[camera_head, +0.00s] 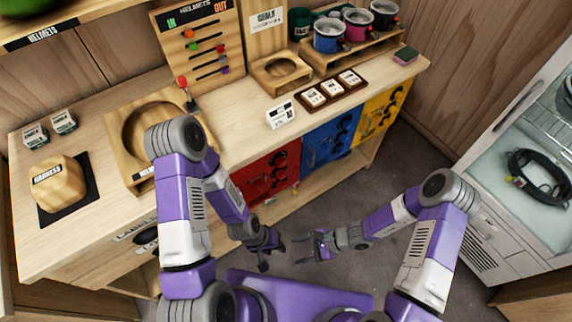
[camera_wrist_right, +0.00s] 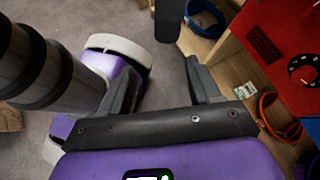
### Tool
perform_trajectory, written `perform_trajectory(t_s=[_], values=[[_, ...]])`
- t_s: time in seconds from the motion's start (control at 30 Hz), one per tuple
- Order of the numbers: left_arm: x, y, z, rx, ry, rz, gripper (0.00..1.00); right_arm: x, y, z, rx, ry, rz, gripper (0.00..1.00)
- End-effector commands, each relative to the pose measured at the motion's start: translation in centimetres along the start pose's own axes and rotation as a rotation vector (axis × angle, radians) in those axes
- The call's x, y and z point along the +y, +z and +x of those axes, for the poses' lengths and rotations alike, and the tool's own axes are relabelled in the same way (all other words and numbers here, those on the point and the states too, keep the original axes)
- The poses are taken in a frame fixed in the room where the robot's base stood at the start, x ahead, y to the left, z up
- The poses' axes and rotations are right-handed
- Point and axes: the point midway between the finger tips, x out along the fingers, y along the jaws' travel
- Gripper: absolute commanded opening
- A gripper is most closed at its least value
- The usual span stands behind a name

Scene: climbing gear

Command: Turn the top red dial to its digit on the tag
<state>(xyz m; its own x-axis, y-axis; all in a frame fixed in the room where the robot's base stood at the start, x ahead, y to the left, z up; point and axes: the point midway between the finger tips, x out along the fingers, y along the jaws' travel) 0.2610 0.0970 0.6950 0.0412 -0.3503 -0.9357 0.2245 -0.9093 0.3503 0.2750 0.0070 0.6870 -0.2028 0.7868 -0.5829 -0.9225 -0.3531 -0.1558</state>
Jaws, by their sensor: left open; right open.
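The red panel (camera_head: 262,172) is set in the front of the counter, left of the blue and yellow panels. It carries dark dials, too small and dark here to read. In the right wrist view a round black dial (camera_wrist_right: 304,70) with white marks shows on the red panel (camera_wrist_right: 285,28) at the right edge. A white tag with dark print (camera_head: 281,115) stands on the counter above; its digits are not legible. My left gripper (camera_head: 268,252) is open and empty, low in front of the counter. My right gripper (camera_head: 312,246) is open and empty, facing it, apart from the panel; its fingers also show in the wrist view (camera_wrist_right: 164,78).
The blue panel (camera_head: 331,143) and yellow panel (camera_head: 380,115) have dark dials too. A tray of white cards (camera_head: 330,90), mugs (camera_head: 328,36) and a bead board (camera_head: 203,45) stand on the counter. Below is an open shelf with coiled straps (camera_wrist_right: 280,118). Grey floor is free in front.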

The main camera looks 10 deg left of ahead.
Motion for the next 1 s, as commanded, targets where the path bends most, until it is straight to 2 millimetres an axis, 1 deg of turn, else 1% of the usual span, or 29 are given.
perform_trajectory(t_s=[0.03,0.07,0.1,0.17,0.2,0.3,0.4,0.5,0.6,0.67,0.77,1.0], values=[[0.2,0.0,-0.6,0.000,0.000,0.000,0.43,-2.2,0.7,0.1,-0.049,-0.083,0.062,0.62],[0.3,0.0,-0.7,0.000,0.000,0.000,0.43,-3.6,0.9,0.1,-0.077,-0.137,0.097,0.62],[0.3,0.0,-0.9,0.000,0.000,0.000,0.43,-5.5,1.3,0.1,-0.118,-0.212,0.145,0.62],[0.4,0.0,-1.1,0.000,0.000,0.000,0.43,-8.3,2.2,0.1,-0.197,-0.332,0.222,0.62],[0.4,0.0,-1.1,0.000,0.000,0.000,0.43,-10.2,2.9,0.0,-0.257,-0.415,0.278,0.62],[0.4,0.1,-1.1,0.000,0.000,0.000,0.43,-14.6,3.8,-0.9,-0.390,-0.622,0.412,0.62],[0.5,0.1,-1.2,0.000,0.000,0.000,0.43,-17.9,3.7,-2.4,-0.478,-0.803,0.515,0.62],[0.5,0.1,-1.3,0.000,0.000,0.000,0.43,-19.8,3.1,-3.7,-0.528,-0.934,0.585,0.62],[0.5,0.1,-1.3,0.000,0.000,0.000,0.43,-20.7,2.6,-4.5,-0.550,-1.007,0.623,0.62],[0.5,0.1,-1.2,0.000,0.000,0.000,0.43,-21.1,2.5,-4.6,-0.556,-1.026,0.631,0.62],[0.4,0.1,-1.0,0.000,0.000,0.000,0.43,-22.0,2.5,-4.3,-0.557,-1.033,0.632,0.62],[0.1,0.0,-0.2,0.000,0.000,0.000,0.43,-25.4,3.0,-2.6,-0.556,-1.029,0.631,0.62]])
